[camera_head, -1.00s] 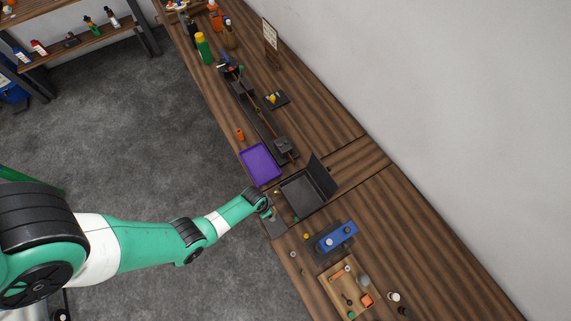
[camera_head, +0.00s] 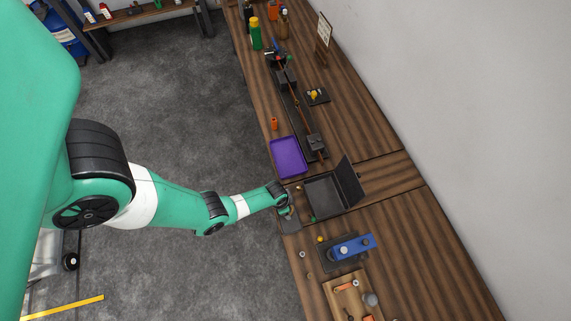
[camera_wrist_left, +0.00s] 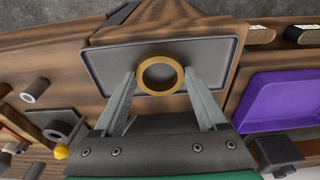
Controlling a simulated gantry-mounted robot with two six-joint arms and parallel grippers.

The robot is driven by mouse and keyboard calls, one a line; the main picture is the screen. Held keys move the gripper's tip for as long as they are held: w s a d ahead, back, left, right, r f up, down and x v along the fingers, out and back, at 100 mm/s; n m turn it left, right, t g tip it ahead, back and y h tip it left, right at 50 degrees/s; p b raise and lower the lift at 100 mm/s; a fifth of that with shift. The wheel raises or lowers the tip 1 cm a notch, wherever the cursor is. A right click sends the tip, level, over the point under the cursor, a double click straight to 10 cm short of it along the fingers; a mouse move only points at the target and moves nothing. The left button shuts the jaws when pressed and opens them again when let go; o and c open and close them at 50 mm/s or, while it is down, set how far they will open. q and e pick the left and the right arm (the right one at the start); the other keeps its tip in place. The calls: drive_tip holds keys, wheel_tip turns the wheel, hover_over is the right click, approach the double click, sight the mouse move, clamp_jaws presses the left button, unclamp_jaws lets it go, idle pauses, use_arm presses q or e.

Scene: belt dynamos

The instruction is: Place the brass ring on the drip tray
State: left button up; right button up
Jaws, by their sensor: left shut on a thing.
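The brass ring (camera_wrist_left: 160,91) is between the fingertips of my left gripper (camera_wrist_left: 160,75), which is shut on it, in the left wrist view. Behind the ring is a shallow dark grey tray (camera_wrist_left: 215,50), which looks like the drip tray. It also shows at the bench edge in the head view (camera_head: 289,222), partly hidden by my left gripper (camera_head: 288,209). The ring lies within the tray's outline; I cannot tell whether it touches the tray. The ring cannot be made out in the head view. My right gripper is not in view.
A purple tray (camera_head: 288,157) and an open black box (camera_head: 347,180) stand close to the grey tray. A blue device (camera_head: 355,246) and a wooden tray (camera_head: 331,291) are nearer. A long dark rig (camera_head: 296,115) runs along the far bench.

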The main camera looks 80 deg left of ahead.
use_arm(q)
drive_tip(key=shift+f, duration=0.2)
drive_tip(key=o, duration=1.4)
drive_tip(key=shift+o, duration=0.2)
drive_tip(key=r+p, duration=0.1)
drive_tip(key=r, duration=0.1)
drive_tip(key=r+p, duration=0.2)
drive_tip(key=s+r+p, duration=0.1)
drive_tip(key=r, duration=0.1)
drive_tip(key=shift+p, duration=0.3)
drive_tip(key=shift+d, duration=0.1)
drive_tip(key=shift+f, duration=0.1)
drive_tip(key=shift+w, duration=0.1)
